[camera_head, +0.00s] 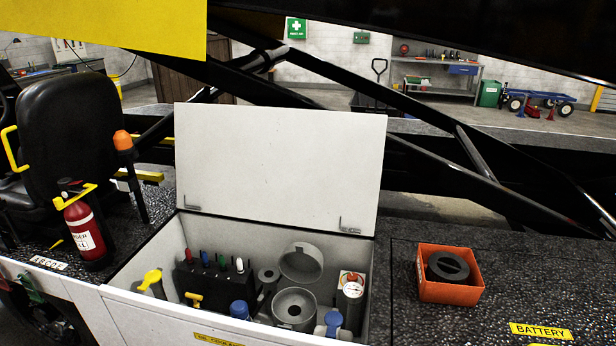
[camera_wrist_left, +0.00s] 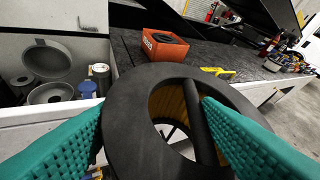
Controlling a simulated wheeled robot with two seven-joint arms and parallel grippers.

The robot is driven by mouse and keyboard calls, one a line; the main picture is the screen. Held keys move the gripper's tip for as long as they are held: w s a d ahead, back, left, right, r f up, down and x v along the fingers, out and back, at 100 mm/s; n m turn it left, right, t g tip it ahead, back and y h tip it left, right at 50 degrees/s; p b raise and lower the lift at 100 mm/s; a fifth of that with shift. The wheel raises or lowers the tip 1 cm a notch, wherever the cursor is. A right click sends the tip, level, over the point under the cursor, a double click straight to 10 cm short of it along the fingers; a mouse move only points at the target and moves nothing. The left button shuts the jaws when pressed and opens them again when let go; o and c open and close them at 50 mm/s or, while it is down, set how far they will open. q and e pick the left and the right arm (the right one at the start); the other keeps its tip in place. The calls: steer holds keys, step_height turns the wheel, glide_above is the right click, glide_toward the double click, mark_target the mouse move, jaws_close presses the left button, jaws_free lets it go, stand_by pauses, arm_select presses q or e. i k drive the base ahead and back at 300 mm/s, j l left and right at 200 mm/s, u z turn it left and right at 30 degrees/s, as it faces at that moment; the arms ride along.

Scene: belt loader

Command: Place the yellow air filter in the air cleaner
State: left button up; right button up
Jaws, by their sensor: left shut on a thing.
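The air filter (camera_wrist_left: 124,118) is in the left wrist view, close to the camera. It has a thick black end ring, and yellow pleats show through its opening. My left gripper (camera_wrist_left: 153,106), with green ribbed fingers, is shut on it, one finger on each side. The air cleaner (camera_head: 294,308) is a grey round canister in the white compartment, with its round lid (camera_head: 302,262) swung up behind it. It also shows at the left of the left wrist view (camera_wrist_left: 50,94), apart from the held filter. Neither gripper shows in the head view.
The compartment's white lid (camera_head: 280,165) stands open behind it. An orange box (camera_head: 448,290) holding a dark round part (camera_head: 448,265) sits on the deck at right. A fire extinguisher (camera_head: 88,232) stands left.

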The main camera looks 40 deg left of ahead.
mark_target(295, 311)
steer(key=j+z, duration=0.2)
steer(key=j, duration=1.6)
steer(key=i+j, duration=0.1)
steer(key=j, duration=0.45)
steer(key=i, duration=0.05)
